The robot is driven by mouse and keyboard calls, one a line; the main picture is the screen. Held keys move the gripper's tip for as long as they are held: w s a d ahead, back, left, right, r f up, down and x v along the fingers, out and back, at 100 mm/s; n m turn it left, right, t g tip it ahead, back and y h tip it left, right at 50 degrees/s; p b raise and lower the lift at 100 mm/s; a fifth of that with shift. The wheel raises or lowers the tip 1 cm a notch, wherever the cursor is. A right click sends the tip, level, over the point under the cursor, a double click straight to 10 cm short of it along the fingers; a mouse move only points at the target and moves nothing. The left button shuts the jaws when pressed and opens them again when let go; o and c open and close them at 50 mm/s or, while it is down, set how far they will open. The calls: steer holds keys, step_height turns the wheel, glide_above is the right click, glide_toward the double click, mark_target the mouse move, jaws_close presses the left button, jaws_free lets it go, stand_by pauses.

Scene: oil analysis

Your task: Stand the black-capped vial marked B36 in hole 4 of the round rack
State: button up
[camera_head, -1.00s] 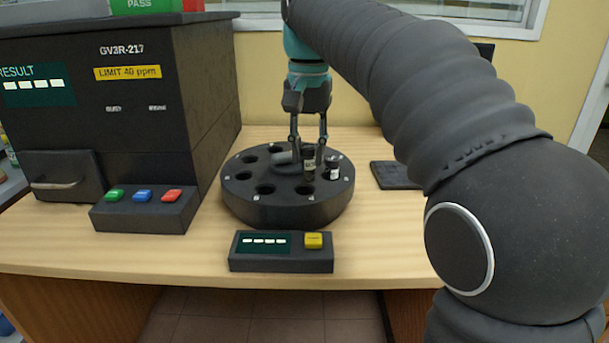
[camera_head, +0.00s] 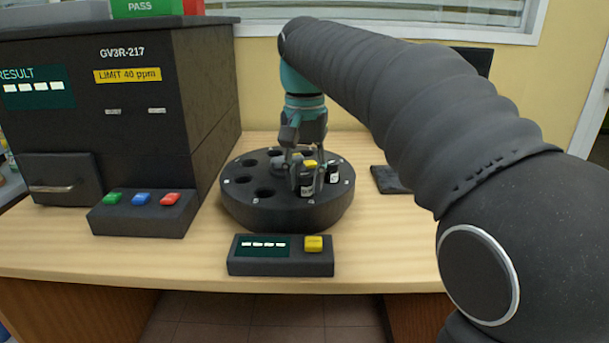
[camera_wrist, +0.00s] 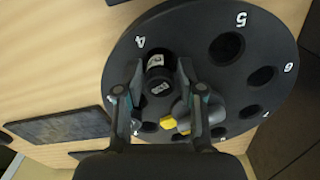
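My gripper (camera_wrist: 162,66) has its fingers on both sides of a black-capped vial (camera_wrist: 159,88), over hole 4 of the round black rack (camera_wrist: 118,78). The vial's white label faces the head camera (camera_head: 307,186), at the front right of the rack; the mark is too small to read. The vial looks near upright, with its lower end at the hole; how deep it sits I cannot tell.
Holes 5 (camera_wrist: 227,48) and 6 (camera_wrist: 262,76) look empty. A small console (camera_head: 281,255) with a yellow button is in front of the rack. The dark analyser (camera_head: 118,120) stands left. A flat dark pad (camera_head: 389,180) lies right. The front right table is bare.

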mark_target(305, 175)
steer(key=shift+o, duration=0.3)
steer(key=shift+r, duration=0.1)
step_height(305, 175, up, 12)
steer(key=p, duration=0.2)
steer(key=s+d+f+n+t, duration=0.1)
steer(key=s+d+f+t, duration=0.1)
steer(key=s+d+f, duration=0.2)
steer(key=s+d+f+t, duration=0.1)
steer(key=s+d+f, duration=0.4)
steer(key=s+f, duration=0.5)
steer(key=s+d+f+n+t, duration=0.1)
steer(key=s+d+f, duration=0.4)
steer(key=f, duration=0.6)
steer(key=shift+s+d+n+t, duration=0.25)
steer(key=shift+s+n+t, duration=0.05)
steer(key=shift+s+t, duration=0.6)
steer(key=shift+f, duration=0.1)
